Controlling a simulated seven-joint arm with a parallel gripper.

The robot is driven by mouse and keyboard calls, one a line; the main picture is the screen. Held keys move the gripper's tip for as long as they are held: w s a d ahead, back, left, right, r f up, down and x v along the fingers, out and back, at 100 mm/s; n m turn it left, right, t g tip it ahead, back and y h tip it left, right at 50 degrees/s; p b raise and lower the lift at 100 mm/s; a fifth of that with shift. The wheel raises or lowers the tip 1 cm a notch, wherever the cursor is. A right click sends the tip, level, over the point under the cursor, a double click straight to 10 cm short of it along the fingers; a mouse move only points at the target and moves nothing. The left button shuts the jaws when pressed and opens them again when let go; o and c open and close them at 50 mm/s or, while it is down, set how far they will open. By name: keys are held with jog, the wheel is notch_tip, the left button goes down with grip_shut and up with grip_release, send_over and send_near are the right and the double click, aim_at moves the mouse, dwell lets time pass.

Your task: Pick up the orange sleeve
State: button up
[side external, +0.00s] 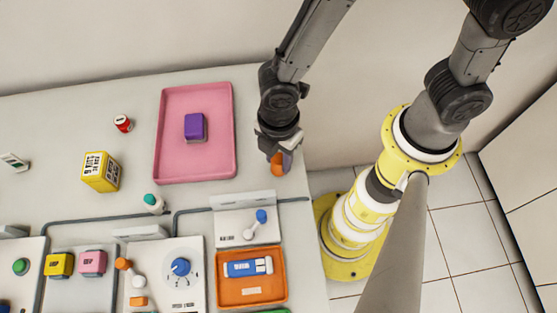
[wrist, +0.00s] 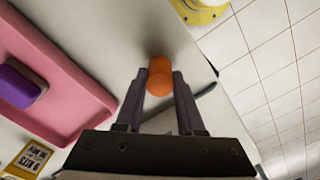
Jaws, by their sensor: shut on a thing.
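The orange sleeve (wrist: 159,76) is a small rounded orange piece between my two fingertips in the wrist view. My gripper (wrist: 159,88) is shut on it. In the side external view the orange sleeve (side external: 277,163) shows at the tip of my gripper (side external: 280,158), at the right end of the table, right of the pink tray. Part of the sleeve is hidden by the fingers. I cannot tell whether it touches the table.
The pink tray (side external: 222,130) holds a purple block (side external: 194,127). A yellow box (side external: 100,171), a red can (side external: 123,123) and a green-capped bottle (side external: 153,202) stand to the left. An orange tray (side external: 252,298) and panels with knobs lie at the front. The table edge is close on the right.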

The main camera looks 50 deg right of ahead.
grip_shut()
jog(key=shift+r, duration=0.1)
